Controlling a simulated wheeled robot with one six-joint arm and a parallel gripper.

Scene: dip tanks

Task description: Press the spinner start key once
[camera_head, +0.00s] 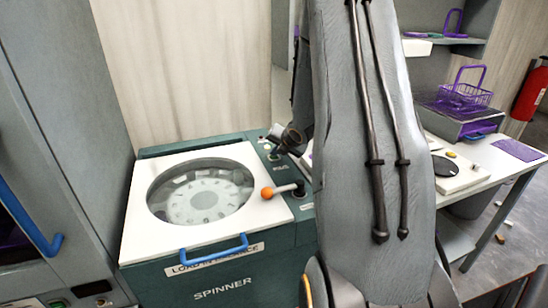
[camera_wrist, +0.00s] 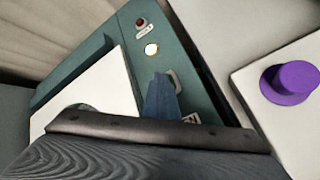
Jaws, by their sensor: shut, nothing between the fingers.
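The spinner (camera_head: 205,284) is a teal cabinet with a white lid, a round window and a blue front handle. Its teal control strip (camera_wrist: 128,18) shows in the wrist view, with a red round button (camera_wrist: 141,22) and a pale lit round key (camera_wrist: 151,49) below it. The labels are too small to read, so I cannot tell which is the start key. My gripper (camera_wrist: 162,88) is shut and empty over the strip, just below the pale key in the picture. I cannot tell whether it touches anything. In the head view my arm hides part of the strip.
An orange-knobbed lever (camera_head: 268,193) sticks out at the lid's right edge. A purple knob (camera_wrist: 290,84) stands on a white surface right of the strip. A white bench (camera_head: 490,165) with a purple basket (camera_head: 466,92) is at the right. A grey cabinet (camera_head: 70,120) stands left.

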